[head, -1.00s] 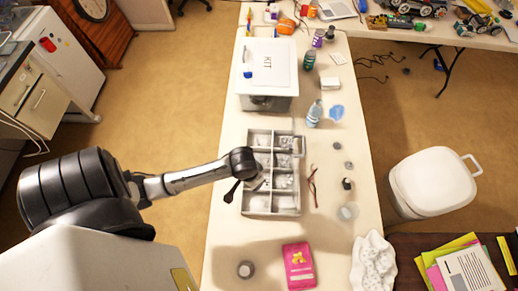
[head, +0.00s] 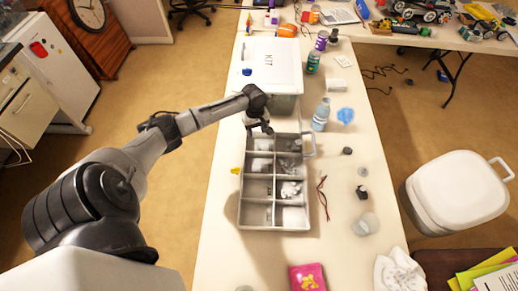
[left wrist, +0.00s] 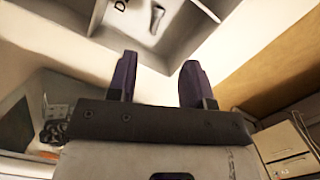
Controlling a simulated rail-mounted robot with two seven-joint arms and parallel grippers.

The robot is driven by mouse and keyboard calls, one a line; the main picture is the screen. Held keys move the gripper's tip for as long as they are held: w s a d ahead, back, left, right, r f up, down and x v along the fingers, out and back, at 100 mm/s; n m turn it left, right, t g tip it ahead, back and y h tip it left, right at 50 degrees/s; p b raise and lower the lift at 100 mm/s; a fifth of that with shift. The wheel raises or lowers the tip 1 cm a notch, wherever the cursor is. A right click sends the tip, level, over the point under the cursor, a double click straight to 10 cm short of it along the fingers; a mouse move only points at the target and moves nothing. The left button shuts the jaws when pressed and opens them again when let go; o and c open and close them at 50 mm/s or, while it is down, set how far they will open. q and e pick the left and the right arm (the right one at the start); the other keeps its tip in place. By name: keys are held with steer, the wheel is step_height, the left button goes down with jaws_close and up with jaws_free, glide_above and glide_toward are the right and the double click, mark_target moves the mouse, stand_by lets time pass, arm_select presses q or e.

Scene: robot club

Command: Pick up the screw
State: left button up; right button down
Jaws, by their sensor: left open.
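A grey sorting tray (head: 241,205) with two columns of compartments lies on the long white table. Several compartments hold small grey parts, too small to tell apart in the head view. My left gripper (head: 262,127) is open and empty at the tray's far edge. In the left wrist view, a small grey screw (left wrist: 156,18) lies in a compartment of the tray (left wrist: 206,9), beside dark lettering. It appears beyond the open dark fingertips of my left gripper (left wrist: 158,72), apart from them. My right gripper is not in view.
A lidded white KIT box (head: 270,62) stands just beyond the tray. A water bottle (head: 320,115), a red-and-black wire (head: 322,198) and a clear cup (head: 365,224) lie or stand to the right. A pink packet (head: 308,278) lies nearer.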

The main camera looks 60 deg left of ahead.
mark_target(258, 146)
arm_select(q)
steer(key=shift+d+f+b, duration=0.2)
steer(key=shift+f, duration=1.25)
steer(key=shift+d+f+b, duration=0.15)
steer(key=shift+f+b, duration=0.1)
steer(key=shift+f, duration=1.25)
steer(key=shift+d+f+b, duration=0.2)
steer(key=shift+f, duration=1.25)
jaws_close()
